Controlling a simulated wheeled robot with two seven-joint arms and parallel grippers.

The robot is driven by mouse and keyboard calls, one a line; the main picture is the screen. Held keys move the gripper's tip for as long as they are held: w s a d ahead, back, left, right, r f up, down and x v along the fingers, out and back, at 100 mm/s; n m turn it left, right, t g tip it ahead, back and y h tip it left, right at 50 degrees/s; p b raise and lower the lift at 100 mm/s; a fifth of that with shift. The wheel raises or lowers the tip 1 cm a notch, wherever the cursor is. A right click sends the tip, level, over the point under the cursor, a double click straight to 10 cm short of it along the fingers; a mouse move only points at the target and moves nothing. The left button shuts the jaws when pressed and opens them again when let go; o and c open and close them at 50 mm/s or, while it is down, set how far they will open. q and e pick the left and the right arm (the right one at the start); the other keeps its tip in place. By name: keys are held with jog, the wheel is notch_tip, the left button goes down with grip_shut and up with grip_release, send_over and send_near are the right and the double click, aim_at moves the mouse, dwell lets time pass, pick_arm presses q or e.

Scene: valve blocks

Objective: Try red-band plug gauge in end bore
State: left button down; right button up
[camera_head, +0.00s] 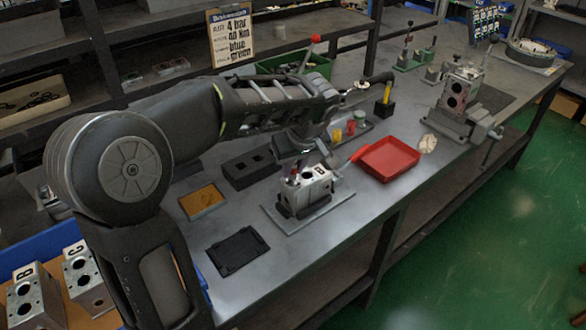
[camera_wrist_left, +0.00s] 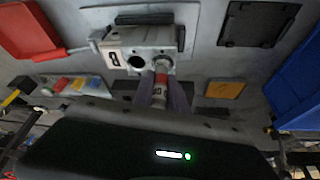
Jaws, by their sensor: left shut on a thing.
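A pale metal valve block (camera_head: 316,182) sits in a dark fixture on a grey plate in the middle of the bench. In the left wrist view the block (camera_wrist_left: 150,38) shows a lettered label and an open dark bore (camera_wrist_left: 136,61). My left gripper (camera_wrist_left: 162,98), also in the head view (camera_head: 294,165), is shut on the plug gauge (camera_wrist_left: 161,78), which has a red band. The gauge's front end is at the block face, beside the open bore. Its tip is hidden, so I cannot tell whether it is inside a bore. My right gripper is not in view.
A red tray (camera_head: 390,160) lies right of the block. A black holder (camera_head: 250,168), a yellow-orange pad (camera_head: 202,200) and a black mat (camera_head: 237,250) lie to its left. A second valve block (camera_head: 458,92) stands in a vise at the back right. Bare bench lies in front of the block.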

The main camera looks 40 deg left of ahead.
pick_arm(q)
jog(key=shift+r, duration=0.1)
jog(key=shift+r, duration=0.55)
jog(key=shift+r+p, duration=0.1)
jog(key=shift+p, duration=0.2)
notch_tip(320, 180, up, 6)
jog(key=p, duration=0.4)
